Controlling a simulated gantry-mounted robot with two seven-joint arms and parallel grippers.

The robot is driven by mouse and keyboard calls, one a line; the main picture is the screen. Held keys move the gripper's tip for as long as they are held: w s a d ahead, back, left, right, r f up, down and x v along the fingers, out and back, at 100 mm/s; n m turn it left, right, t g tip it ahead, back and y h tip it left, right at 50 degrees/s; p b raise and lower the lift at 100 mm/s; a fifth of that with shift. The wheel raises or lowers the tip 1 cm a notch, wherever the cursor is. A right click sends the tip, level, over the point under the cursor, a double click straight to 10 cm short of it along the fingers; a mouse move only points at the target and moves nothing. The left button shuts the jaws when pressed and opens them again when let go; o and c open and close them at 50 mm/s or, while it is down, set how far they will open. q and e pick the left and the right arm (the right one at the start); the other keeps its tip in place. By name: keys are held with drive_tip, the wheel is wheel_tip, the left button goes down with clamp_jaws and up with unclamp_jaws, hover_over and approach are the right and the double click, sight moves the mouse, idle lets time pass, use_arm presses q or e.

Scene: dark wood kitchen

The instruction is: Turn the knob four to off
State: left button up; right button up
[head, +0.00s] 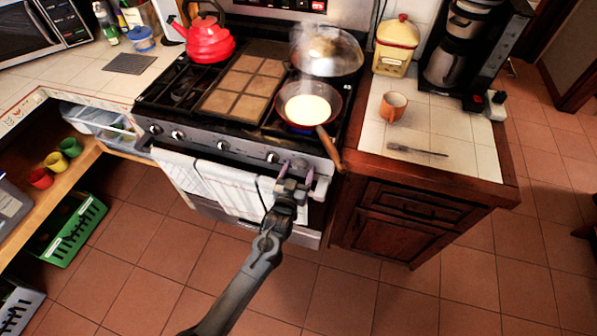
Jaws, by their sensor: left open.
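The stove's front panel (205,143) carries a row of several round knobs. The rightmost knob (300,163) is just beyond my left gripper, and another knob (272,157) sits to its left. Which one is called knob four is not marked. My left gripper (297,170) is open, its two fingertips apart in front of the panel's right end, around the rightmost knob in the picture. I cannot tell whether they touch it. My right gripper is not in view.
A small pan (308,105) with pale food steams over a blue flame at the front right, its handle (329,149) overhanging the stove edge near my gripper. A larger pan (345,55) and red kettle (206,42) stand behind. White towels (200,180) hang below the knobs.

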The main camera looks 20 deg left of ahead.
use_arm(q)
drive_tip(key=c, duration=1)
drive_tip(key=shift+c, duration=0.2)
drive_tip(key=shift+m, duration=0.3)
drive_tip(key=m+p, duration=0.2)
drive_tip(key=m, duration=0.1)
drive_tip(key=shift+r+m, duration=0.1)
drive_tip(key=shift+m, duration=0.2)
drive_tip(key=m+p, duration=0.2)
drive_tip(key=m, duration=0.2)
drive_tip(key=shift+m, duration=0.3)
drive_tip(key=m+p, duration=0.1)
drive_tip(key=m, duration=0.3)
drive_tip(key=shift+m+p, duration=0.3)
drive_tip(key=shift+p, duration=0.05)
drive_tip(key=shift+m+p, duration=0.55)
drive_tip(key=shift+m, duration=1.75)
drive_tip(key=shift+f, duration=0.2)
